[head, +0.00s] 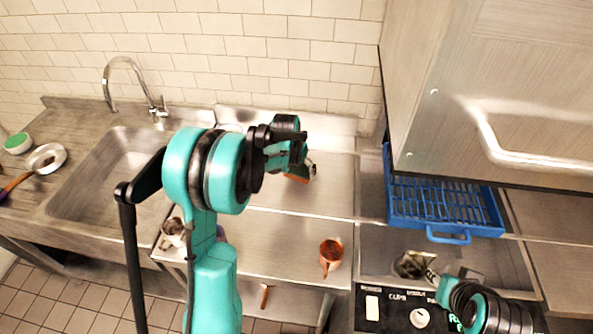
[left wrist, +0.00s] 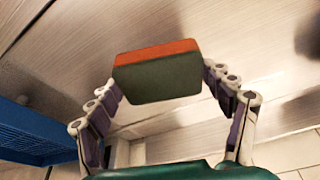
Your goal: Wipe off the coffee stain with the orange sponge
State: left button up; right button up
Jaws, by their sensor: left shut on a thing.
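The orange sponge (left wrist: 157,68) shows in the left wrist view as a block with an orange layer and a dark green layer. It sits between the two fingers of my left gripper (left wrist: 165,90), which is shut on it. In the head view the left gripper (head: 299,168) is over the steel counter (head: 325,190) right of the sink, with a little orange of the sponge showing beneath it. I cannot make out a coffee stain; my left arm covers part of the counter. My right gripper (head: 428,272) is at the lower right, too small to tell its state.
A blue rack (head: 445,205) lies under the cabinet (head: 500,90) at the right. A copper mug (head: 331,252) stands on the front steel surface. A metal jug (head: 173,232) is left of my arm. The sink (head: 120,160) and tap (head: 125,75) are at the left.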

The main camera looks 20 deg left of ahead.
pick_arm(q)
jog(key=r, duration=0.1)
jog(key=r+p, duration=0.1)
jog(key=shift+w+d+r, duration=0.1)
jog(key=shift+d+r, duration=0.1)
jog(key=shift+r, duration=0.15)
jog(key=shift+a+r+p, duration=0.1)
jog(key=shift+r+p, duration=0.6)
jog(key=shift+r, duration=0.05)
